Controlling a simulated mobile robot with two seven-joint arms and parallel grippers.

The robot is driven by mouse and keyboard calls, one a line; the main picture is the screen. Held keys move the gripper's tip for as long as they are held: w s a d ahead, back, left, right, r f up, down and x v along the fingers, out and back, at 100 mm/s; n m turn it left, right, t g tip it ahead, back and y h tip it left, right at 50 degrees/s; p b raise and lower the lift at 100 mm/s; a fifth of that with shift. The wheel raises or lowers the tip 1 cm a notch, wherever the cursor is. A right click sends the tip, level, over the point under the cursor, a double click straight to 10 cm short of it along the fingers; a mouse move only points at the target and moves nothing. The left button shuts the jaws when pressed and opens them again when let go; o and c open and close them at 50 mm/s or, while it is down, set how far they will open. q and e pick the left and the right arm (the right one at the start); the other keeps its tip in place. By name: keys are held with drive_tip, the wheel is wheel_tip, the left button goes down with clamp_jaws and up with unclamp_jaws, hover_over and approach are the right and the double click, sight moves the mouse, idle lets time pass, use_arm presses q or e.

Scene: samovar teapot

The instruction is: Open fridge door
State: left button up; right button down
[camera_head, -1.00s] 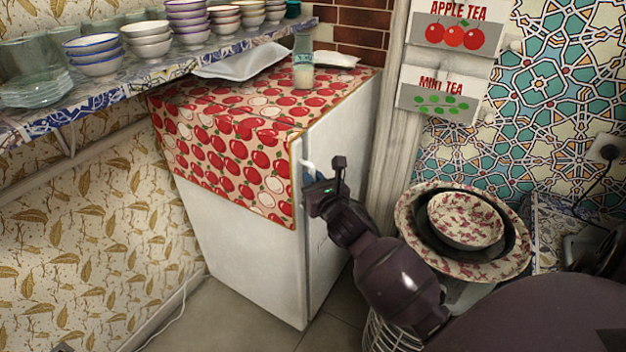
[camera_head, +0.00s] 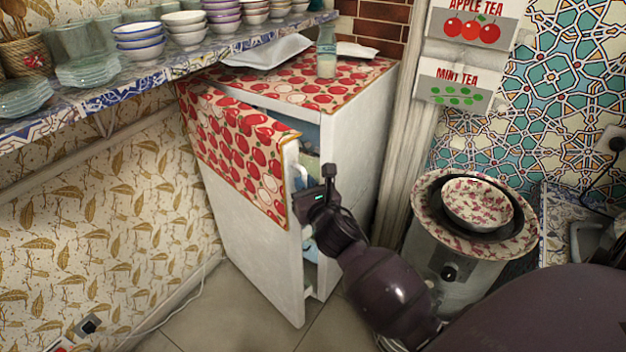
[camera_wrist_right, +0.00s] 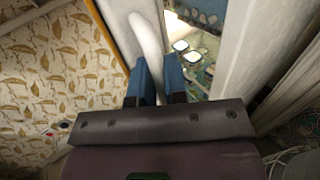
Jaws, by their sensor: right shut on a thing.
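The white fridge (camera_head: 365,145) stands under a red apple-print cloth, beside the wallpapered wall. Its door (camera_head: 250,240) is partly open, with a gap along its right edge that shows some of the lit inside. Part of the cloth hangs over the door. The white door handle (camera_head: 300,172) is at the door's upper right edge. My right gripper (camera_head: 316,192) is at this handle. In the right wrist view the handle (camera_wrist_right: 148,45) runs between the blue fingertips (camera_wrist_right: 159,75), which are shut on it. My left gripper is not in view.
A shelf (camera_head: 90,105) with bowls and glass dishes runs along the left wall. A glass bottle (camera_head: 326,55) and white trays stand on the fridge top. A round stand with a patterned bowl (camera_head: 477,203) is at right. Tiled floor (camera_head: 200,315) lies before the door.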

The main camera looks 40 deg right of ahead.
drive_tip(key=a, duration=1.7)
drive_tip(key=shift+w+a+b, duration=0.15)
drive_tip(key=shift+w+b, duration=0.05)
drive_tip(key=shift+b, duration=0.1)
drive_tip(key=c, duration=1.5)
unclamp_jaws()
drive_tip(key=shift+o, duration=0.2)
drive_tip(key=s+a, duration=0.2)
drive_tip(key=s, duration=0.8)
drive_tip(key=shift+s+p, duration=0.3)
